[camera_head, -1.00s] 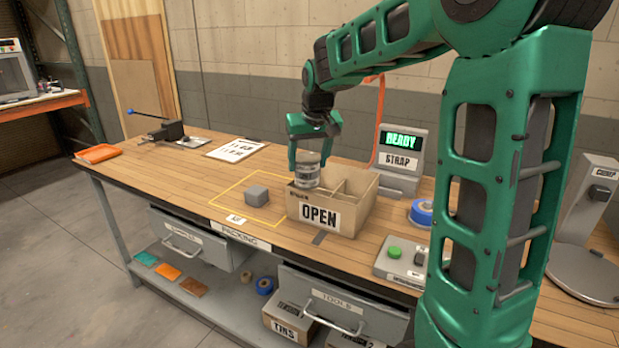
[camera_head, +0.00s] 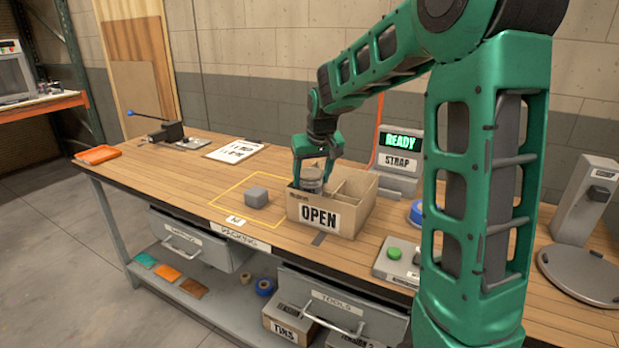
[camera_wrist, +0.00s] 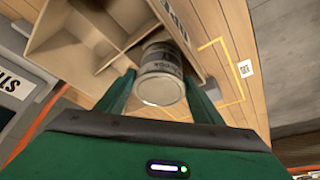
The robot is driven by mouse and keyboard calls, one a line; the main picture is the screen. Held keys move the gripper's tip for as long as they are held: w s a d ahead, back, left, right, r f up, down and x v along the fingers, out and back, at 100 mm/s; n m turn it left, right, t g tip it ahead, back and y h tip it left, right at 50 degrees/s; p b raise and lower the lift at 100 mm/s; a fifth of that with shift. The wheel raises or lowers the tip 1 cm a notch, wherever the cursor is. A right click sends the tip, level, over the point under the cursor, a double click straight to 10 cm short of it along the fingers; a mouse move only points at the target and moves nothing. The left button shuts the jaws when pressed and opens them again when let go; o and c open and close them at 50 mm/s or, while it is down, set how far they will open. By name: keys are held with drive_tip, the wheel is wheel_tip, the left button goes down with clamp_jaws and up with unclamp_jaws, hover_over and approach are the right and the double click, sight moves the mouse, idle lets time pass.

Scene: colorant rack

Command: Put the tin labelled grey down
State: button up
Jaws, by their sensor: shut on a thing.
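The tin (camera_head: 312,180) is a small grey metal can with a pale lid; its label cannot be read in the head view. My gripper (camera_head: 318,170) is shut on it from above, and the tin is partly inside the left compartment of the open carton (camera_head: 322,219). In the wrist view the tin (camera_wrist: 161,76) sits between the two green fingers of my gripper (camera_wrist: 160,95), with the carton's dividers (camera_wrist: 108,28) beside it. The carton's front wall hides the tin's base, so I cannot tell if it touches the floor.
A grey block (camera_head: 257,197) lies inside a yellow outline left of the carton. A strap machine (camera_head: 398,160) showing READY stands behind right. A button box (camera_head: 396,262) and blue tape roll (camera_head: 416,212) lie to the right.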

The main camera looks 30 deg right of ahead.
drive_tip(key=shift+f, duration=0.5)
drive_tip(key=o, duration=1.3)
drive_tip(key=shift+r, duration=0.2)
drive_tip(key=d+v, duration=0.1)
drive_tip(key=v, duration=1.2)
drive_tip(key=s+f+m+g, duration=0.1)
drive_tip(key=s+f, duration=0.3)
drive_tip(key=s, duration=0.7)
drive_tip(key=s+f+m+g, duration=0.1)
drive_tip(key=s+f, duration=0.4)
drive_tip(key=s, duration=0.7)
drive_tip(key=s+d+f+m+g+y, duration=0.1)
drive_tip(key=s+f, duration=0.4)
drive_tip(key=s, duration=0.7)
drive_tip(key=shift+f+m+g, duration=0.2)
drive_tip(key=shift+m+g, duration=0.3)
drive_tip(key=shift+g, duration=0.3)
